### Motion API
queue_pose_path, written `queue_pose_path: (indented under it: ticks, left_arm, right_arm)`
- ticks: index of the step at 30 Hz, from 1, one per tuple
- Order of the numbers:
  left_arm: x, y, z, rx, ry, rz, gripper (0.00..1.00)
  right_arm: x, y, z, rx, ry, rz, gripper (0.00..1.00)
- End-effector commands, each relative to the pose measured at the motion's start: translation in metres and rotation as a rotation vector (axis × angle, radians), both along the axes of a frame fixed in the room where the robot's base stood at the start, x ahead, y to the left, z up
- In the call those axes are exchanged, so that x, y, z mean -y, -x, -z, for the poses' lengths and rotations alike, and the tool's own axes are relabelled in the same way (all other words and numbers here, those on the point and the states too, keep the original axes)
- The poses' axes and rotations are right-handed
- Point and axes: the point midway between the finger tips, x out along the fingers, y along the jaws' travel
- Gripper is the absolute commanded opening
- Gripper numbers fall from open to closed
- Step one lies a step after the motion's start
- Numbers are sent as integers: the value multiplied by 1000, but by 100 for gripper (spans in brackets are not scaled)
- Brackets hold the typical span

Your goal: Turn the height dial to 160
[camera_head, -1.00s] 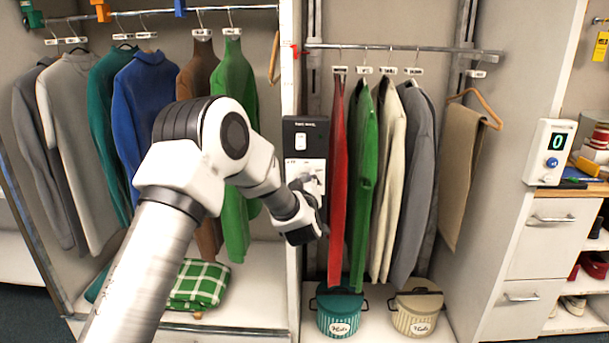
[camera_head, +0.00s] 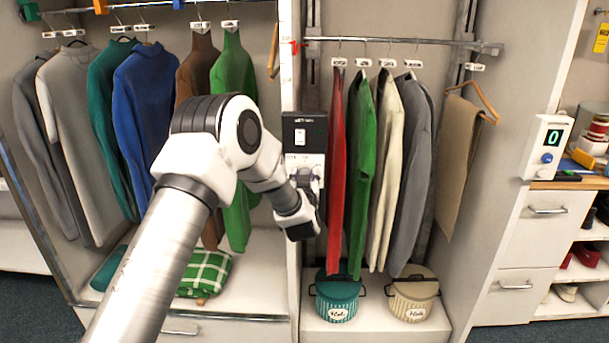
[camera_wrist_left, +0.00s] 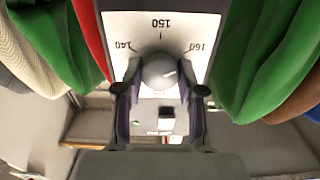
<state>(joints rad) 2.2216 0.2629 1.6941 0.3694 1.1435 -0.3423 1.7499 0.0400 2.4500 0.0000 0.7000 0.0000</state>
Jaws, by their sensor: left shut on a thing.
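The height dial is a round grey knob (camera_wrist_left: 160,72) on a white scale plate (camera_wrist_left: 190,28) marked 140 at the left, 150 at the top and 160 at the right in the left wrist view. A small pale mark shows on the knob's right side; its exact reading is hard to tell. My left gripper (camera_wrist_left: 160,82) is shut on the knob, one finger on each side. In the head view my left gripper (camera_head: 308,187) is at the lower part of the dark and white panel (camera_head: 303,138), and its fingers hide the dial. My right gripper is not in view.
A red garment (camera_head: 336,165) and a green one (camera_head: 362,165) hang close right of the panel; a green sweater (camera_head: 234,120) hangs left. Two lidded pots, teal (camera_head: 337,300) and beige (camera_head: 412,302), stand below. A white unit (camera_head: 548,148) at the right displays 0.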

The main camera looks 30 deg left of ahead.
Motion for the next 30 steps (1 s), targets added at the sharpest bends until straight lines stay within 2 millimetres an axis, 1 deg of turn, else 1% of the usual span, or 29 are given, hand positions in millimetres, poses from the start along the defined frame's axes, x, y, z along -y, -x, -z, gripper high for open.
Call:
queue_pose_path:
  ticks: [1,8,9,10,11,20,23,26,30]
  left_arm:
    - [0,1,3,-7,1,1,4]
    - [0,1,3,-7,1,1,4]
    - [0,1,3,-6,1,1,46]
    - [0,1,3,-6,1,1,56]
    - [0,0,3,-6,1,1,64]
    - [1,1,1,-2,1,1,64]
    - [4,6,1,-3,2,1,64]
    - [14,21,1,-4,0,3,64]
    - [33,52,1,-6,-1,3,64]
  right_arm:
    - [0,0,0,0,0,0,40]
    - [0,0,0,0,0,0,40]
    - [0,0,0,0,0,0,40]
    - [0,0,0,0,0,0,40]
    - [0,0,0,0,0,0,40]
    - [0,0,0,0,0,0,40]
    - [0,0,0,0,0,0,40]
    - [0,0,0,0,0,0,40]
    - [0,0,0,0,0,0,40]
